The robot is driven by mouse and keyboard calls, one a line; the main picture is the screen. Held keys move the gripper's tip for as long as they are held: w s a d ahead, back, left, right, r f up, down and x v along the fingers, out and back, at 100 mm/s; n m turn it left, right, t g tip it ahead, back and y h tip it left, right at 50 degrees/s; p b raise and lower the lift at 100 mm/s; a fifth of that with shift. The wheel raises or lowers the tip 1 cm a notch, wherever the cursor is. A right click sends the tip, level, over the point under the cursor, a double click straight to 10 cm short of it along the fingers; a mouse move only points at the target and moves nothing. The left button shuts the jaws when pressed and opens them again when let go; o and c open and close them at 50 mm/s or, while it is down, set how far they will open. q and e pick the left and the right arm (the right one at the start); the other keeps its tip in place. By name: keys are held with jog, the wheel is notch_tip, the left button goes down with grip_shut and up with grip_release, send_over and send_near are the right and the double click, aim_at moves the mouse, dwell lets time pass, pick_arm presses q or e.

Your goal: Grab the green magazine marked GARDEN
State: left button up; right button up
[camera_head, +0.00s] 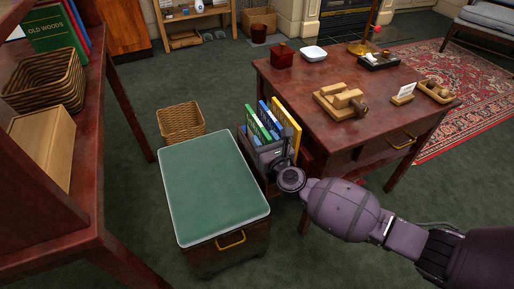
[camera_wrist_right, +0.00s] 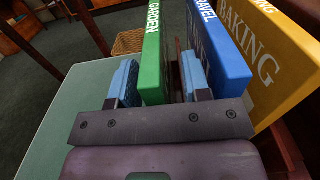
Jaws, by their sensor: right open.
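The green magazine marked GARDEN (camera_wrist_right: 153,60) stands upright in the right wrist view, spine toward the camera. My right gripper (camera_wrist_right: 160,82) is open, with one blue-padded finger on each side of this magazine. The right finger sits between it and the blue TRAVEL magazine (camera_wrist_right: 222,60). I cannot tell whether either finger touches the cover. In the head view my right gripper (camera_head: 279,160) is at the front of the magazine rack (camera_head: 245,146) and hides part of it. My left gripper is not in view.
The yellow BAKING magazine (camera_wrist_right: 268,50) stands right of the blue one. A green-topped chest (camera_head: 210,185) is left of the rack, and a desk (camera_head: 310,85) with small objects is to its right. A wicker basket (camera_head: 181,122) stands behind the chest.

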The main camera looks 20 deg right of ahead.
jog(key=shift+w, duration=0.1)
grip_shut()
jog(key=shift+r, duration=0.1)
dwell(0.4)
